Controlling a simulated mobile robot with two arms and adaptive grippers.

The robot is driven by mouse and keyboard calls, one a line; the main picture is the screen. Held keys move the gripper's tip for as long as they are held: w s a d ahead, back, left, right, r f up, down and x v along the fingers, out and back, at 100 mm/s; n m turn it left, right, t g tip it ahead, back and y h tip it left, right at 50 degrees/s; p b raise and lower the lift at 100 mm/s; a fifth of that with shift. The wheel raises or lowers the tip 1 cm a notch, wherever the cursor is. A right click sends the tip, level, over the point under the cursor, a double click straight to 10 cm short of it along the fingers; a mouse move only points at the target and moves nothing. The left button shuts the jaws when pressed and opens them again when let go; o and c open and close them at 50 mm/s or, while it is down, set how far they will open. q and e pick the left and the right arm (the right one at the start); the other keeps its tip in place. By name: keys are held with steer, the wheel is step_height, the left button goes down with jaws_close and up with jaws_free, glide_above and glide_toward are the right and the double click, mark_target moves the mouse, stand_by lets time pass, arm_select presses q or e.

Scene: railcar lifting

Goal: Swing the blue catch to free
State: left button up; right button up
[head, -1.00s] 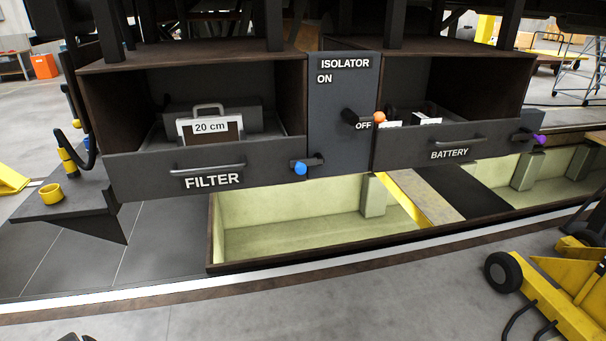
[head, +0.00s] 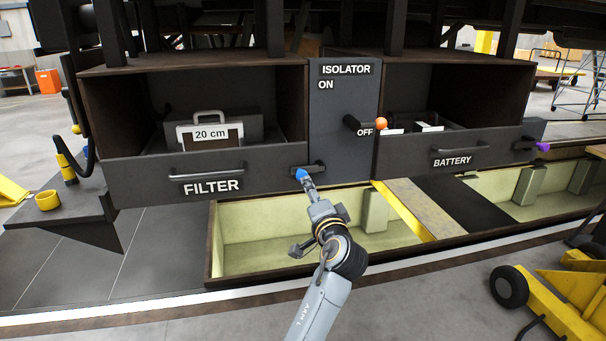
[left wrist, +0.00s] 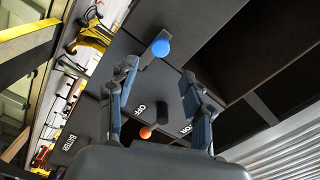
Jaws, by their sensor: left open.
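The blue catch (head: 301,174) is a blue ball knob on a short dark lever. It sits at the right end of the FILTER drawer front (head: 213,178), with the knob to the left. My left gripper (head: 309,188) is right below and in front of the knob in the head view. In the left wrist view the blue knob (left wrist: 160,47) shows beyond the tips and between the open fingers (left wrist: 160,72). Whether a finger touches it I cannot tell. My right gripper is in neither view.
The isolator lever with an orange knob (head: 381,123) is at OFF, to the right. A purple-knobbed catch (head: 543,147) is on the BATTERY drawer (head: 455,155). A yellow cup (head: 47,200) stands on the left shelf. An open pit (head: 270,230) lies below.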

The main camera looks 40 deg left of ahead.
mark_target(303, 174)
arm_select(q)
steer(key=p+x, duration=0.2)
steer(key=x, duration=0.8)
steer(key=shift+w+a, duration=0.15)
steer(key=shift+w, duration=0.1)
jaws_close()
